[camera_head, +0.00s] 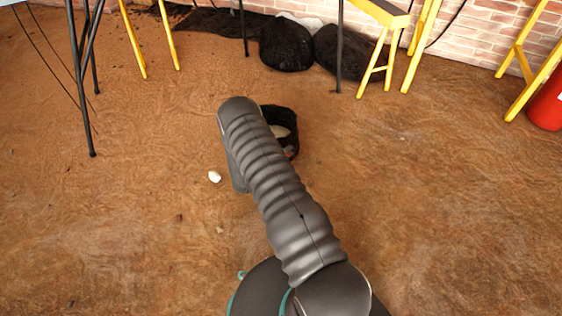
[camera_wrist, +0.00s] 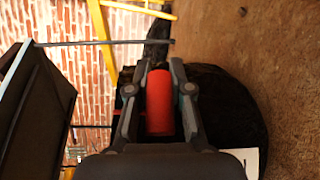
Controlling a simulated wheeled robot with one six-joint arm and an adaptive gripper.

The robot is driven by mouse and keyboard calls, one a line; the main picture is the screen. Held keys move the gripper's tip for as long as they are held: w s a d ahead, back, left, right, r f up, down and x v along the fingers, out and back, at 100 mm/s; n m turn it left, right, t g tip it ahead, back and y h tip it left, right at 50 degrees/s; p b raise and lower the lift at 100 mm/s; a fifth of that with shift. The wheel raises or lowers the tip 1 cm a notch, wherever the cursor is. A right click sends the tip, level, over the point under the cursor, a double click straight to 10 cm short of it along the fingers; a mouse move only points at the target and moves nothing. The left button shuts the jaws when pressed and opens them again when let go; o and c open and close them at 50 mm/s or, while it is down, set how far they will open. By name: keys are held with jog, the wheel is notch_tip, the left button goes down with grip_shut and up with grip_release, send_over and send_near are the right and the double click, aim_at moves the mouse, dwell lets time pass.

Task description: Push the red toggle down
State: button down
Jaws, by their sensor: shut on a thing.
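In the wrist view a red cylinder (camera_wrist: 159,103) sits between the two fingers of my gripper (camera_wrist: 158,82). The fingers are shut on it, one along each side. I cannot tell whether this cylinder is part of a toggle; no other clear red toggle shows in either view. In the head view my arm hides the gripper and the cylinder.
A black bin (camera_head: 269,112) stands on the brown floor just beyond my arm. A small white object (camera_head: 214,176) lies left of the arm. Yellow trestle legs (camera_head: 378,65), black bags (camera_head: 286,45) and a red extinguisher (camera_head: 547,103) stand near the brick wall. A dark panel (camera_wrist: 35,100) fills the wrist view's left.

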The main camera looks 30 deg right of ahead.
jog(key=shift+f+b, duration=1.15)
jog(key=shift+f, duration=0.45)
jog(key=c, duration=1)
grip_release()
jog(key=shift+f, duration=0.1)
jog(key=v, duration=1.2)
